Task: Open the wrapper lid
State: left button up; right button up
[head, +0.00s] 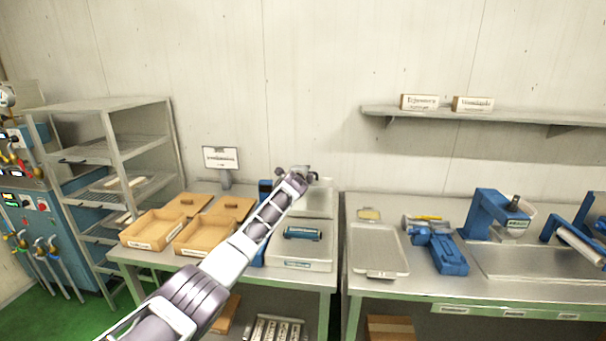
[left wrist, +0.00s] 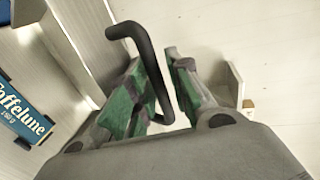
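The wrapper (head: 305,264) is a pale machine on the left table, with a blue-labelled bar (head: 303,233) on its bed. The same labelled bar shows at the left edge of the left wrist view (left wrist: 24,108). A pale panel (head: 318,200) stands at its back; how far the lid is raised is unclear. My left gripper (head: 307,174) is at the back of the wrapper. In the left wrist view its green-padded fingers (left wrist: 157,68) close around a bent black handle (left wrist: 127,32). A narrow gap shows lower down beside the handle. My right gripper is out of view.
Wooden trays (head: 152,244) sit left of the wrapper, with a sign (head: 220,158) behind. A metal tray (head: 352,262) and blue machines (head: 490,212) stand on the right table. A wall shelf (head: 540,117) hangs above. A metal rack (head: 112,125) stands at left.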

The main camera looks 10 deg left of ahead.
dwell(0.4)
pick_arm(q)
jog(key=shift+s, duration=0.35)
jog(key=v, duration=1.1)
jog(key=shift+s, duration=0.15)
dwell(0.9)
dwell(0.4)
